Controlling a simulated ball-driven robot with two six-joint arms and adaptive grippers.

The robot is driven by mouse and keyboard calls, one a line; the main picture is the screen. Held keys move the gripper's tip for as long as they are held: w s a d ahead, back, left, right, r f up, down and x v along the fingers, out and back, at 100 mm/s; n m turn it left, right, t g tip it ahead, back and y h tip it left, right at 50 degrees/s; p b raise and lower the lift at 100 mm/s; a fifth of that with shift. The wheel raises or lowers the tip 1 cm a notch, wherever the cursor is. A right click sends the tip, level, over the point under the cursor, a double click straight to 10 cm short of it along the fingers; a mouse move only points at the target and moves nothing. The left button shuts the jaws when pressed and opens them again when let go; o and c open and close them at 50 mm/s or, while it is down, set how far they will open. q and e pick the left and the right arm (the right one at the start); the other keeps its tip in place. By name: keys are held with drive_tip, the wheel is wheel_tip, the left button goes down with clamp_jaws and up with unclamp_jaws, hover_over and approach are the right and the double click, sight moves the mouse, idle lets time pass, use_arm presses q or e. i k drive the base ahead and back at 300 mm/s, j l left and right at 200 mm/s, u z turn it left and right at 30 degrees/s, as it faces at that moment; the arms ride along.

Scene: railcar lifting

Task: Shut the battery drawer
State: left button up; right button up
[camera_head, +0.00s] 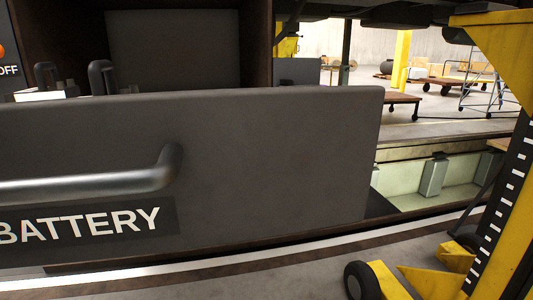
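The battery drawer (280,160) is a large dark grey front panel filling the left and middle of the head view. A "BATTERY" label (90,222) and a metal bar handle (95,181) are on its left part. The drawer stands open, pulled out from a dark housing (257,45) behind it. Over its top edge, a dark curved bar (101,76) and a light-coloured item (45,94) show at the left. The drawer's left end is outside the view. Neither of my grippers is in view.
A yellow lifting column (495,160) with a wheeled base (378,282) stands at the right. A sunken pit (440,178) lies behind the drawer's right end. Carts (455,84) and a wheeled ladder (487,85) stand farther back. The floor in front (240,282) is clear.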

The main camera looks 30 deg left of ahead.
sight(88, 178)
drive_tip(key=u, duration=1.8)
